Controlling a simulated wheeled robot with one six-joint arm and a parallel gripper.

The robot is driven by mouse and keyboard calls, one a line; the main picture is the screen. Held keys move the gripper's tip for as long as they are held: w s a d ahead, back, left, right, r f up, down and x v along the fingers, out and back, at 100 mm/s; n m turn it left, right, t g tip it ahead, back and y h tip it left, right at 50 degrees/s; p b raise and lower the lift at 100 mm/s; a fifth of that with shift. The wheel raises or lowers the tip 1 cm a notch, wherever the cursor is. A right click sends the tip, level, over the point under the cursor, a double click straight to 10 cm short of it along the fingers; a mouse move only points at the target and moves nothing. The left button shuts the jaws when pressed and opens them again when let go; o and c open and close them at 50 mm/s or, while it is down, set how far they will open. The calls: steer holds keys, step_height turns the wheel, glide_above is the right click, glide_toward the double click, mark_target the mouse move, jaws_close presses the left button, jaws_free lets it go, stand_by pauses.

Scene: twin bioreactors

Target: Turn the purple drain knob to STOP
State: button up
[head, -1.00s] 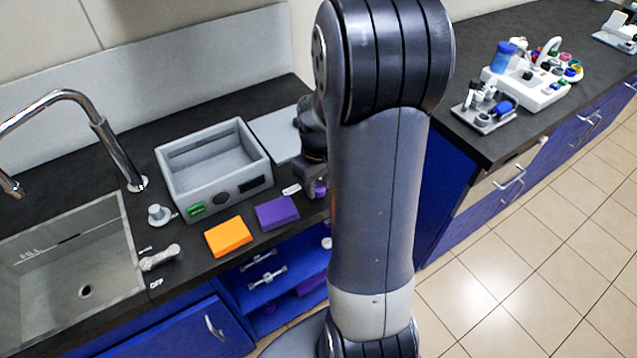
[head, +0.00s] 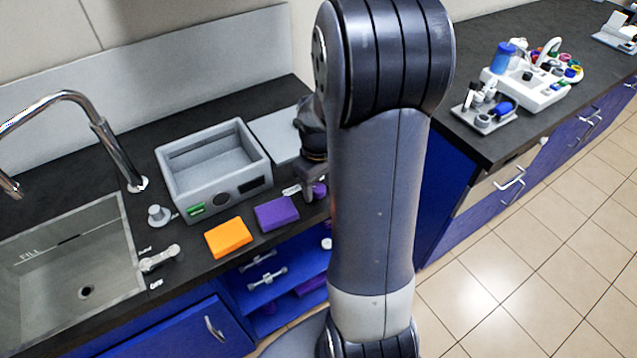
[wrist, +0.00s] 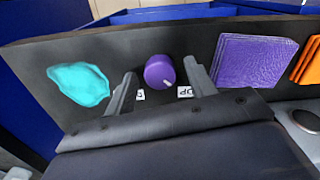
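The purple drain knob (wrist: 159,72) stands on the dark counter near its front edge in the wrist view, with a small white pointer mark on it. White labels lie on either side, partly hidden by the fingers; the right one (wrist: 186,92) shows "OP". My gripper (wrist: 162,78) is open, its two fingers apart on either side of the knob, with gaps showing between. In the head view the knob (head: 319,190) is mostly hidden behind my gripper and arm.
A purple pad stack (wrist: 255,60) and an orange one (head: 228,237) lie to one side. A cyan crumpled item (wrist: 80,85) lies on the other side. A grey basin (head: 215,170) stands behind. The sink (head: 75,235) is at left.

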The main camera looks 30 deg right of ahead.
mark_target(319, 188)
step_height(319, 188, up, 11)
stand_by(0.7)
steer(key=shift+f, duration=0.1)
step_height(319, 188, down, 11)
stand_by(0.6)
steer(key=shift+r, duration=0.2)
